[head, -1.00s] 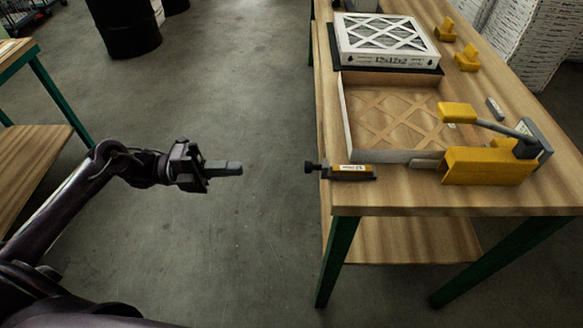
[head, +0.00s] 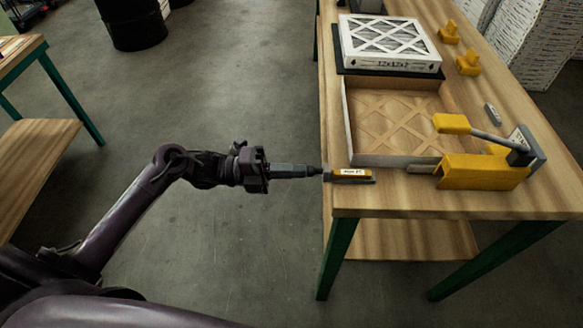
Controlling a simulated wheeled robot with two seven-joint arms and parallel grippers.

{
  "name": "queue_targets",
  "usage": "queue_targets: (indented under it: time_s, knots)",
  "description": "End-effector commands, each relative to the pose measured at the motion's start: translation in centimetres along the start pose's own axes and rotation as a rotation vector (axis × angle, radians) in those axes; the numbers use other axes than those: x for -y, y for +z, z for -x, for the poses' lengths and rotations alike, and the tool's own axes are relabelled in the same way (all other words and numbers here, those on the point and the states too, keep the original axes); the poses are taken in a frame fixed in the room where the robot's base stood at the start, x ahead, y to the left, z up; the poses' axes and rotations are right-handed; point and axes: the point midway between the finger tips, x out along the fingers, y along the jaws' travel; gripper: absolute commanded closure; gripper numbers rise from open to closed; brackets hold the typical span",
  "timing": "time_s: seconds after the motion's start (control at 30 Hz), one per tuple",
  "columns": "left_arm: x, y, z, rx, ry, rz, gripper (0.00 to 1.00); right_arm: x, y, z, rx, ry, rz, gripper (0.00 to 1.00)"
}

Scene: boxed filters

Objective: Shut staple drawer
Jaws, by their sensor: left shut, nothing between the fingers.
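The yellow stapler (head: 482,171) stands near the front edge of the bench, with its yellow-handled lever raised. A dark staple drawer (head: 350,174) with a yellow and white label sticks out to the left, apart from the stapler's yellow body, and its knob end reaches past the bench's left edge. A short grey rail (head: 421,168) shows at the stapler's left side. My left gripper (head: 305,171) is shut and empty, in line with the drawer, its tips at the dark knob. I cannot tell if they touch. My right gripper is not in view.
An open filter frame (head: 347,135) lies just behind the drawer, and a boxed filter (head: 392,64) lies on a dark pad farther back. Yellow blocks (head: 468,62) and a small grey item (head: 492,114) sit at the right. The floor left of the bench (head: 400,205) is clear.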

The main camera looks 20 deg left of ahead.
Motion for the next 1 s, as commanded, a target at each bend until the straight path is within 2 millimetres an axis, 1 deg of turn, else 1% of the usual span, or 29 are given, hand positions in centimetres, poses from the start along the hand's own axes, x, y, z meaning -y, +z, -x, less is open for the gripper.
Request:
queue_targets:
  time_s: [0.1,0.17,0.27,0.4,0.5,0.6,0.7,1.0]
  knots:
    - [0.0,0.0,-0.1,0.000,0.000,0.000,1.00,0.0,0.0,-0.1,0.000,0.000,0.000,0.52]
    - [-0.1,0.0,-0.5,-0.001,-0.001,-0.002,1.00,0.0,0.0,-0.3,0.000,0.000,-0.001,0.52]
    - [-0.5,0.0,-2.3,-0.004,-0.003,-0.004,1.00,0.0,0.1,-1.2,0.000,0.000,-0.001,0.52]
    - [-0.8,0.0,-5.8,-0.004,-0.004,-0.004,1.00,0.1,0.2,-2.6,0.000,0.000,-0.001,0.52]
    - [-0.8,0.1,-7.9,-0.003,-0.005,-0.004,1.00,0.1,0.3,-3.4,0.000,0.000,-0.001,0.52]
    - [-0.8,0.1,-9.1,-0.001,-0.003,-0.002,1.00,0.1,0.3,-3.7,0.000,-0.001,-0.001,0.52]
    - [-0.6,0.1,-9.6,-0.001,-0.002,-0.001,1.00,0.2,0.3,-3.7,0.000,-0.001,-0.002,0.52]
    - [-0.6,0.1,-9.5,0.000,-0.001,0.000,1.00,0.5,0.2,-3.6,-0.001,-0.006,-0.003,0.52]
